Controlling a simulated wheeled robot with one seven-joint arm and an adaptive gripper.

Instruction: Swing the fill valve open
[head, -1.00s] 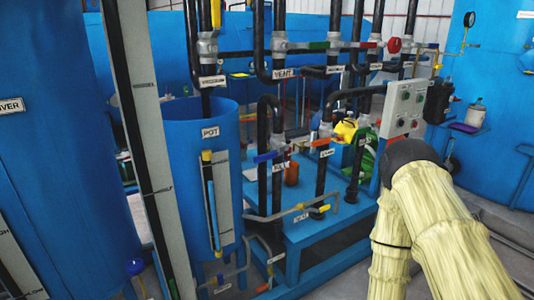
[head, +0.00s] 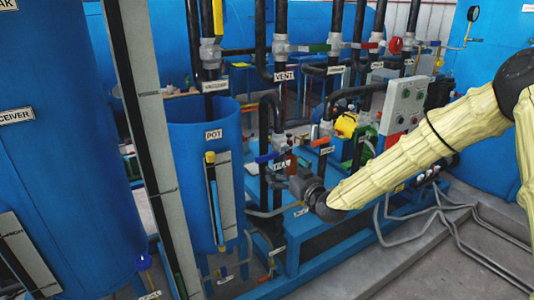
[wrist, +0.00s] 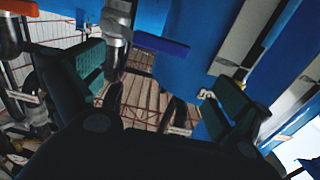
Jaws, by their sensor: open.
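The fill valve (head: 279,143) sits on a black vertical pipe beside the blue pot in the head view. Its blue lever (head: 267,157) points left, roughly level, across the pipe. The FILL label (head: 281,165) is just below, partly hard to read. My gripper (head: 299,181) is just below and right of the valve, close to the label. In the wrist view a blue lever (wrist: 161,44) and a grey valve body (wrist: 117,27) show beyond my gripper (wrist: 155,82). Its two dark green-padded fingers are wide apart and empty. The lever is not between the pads.
The blue pot (head: 190,135) with its sight gauge stands left. Other pipes, the red-orange lever (head: 321,142) and a yellow item (head: 345,125) crowd the right side. A grey control box (head: 403,103) stands behind my arm. Open floor (head: 400,255) lies at front right.

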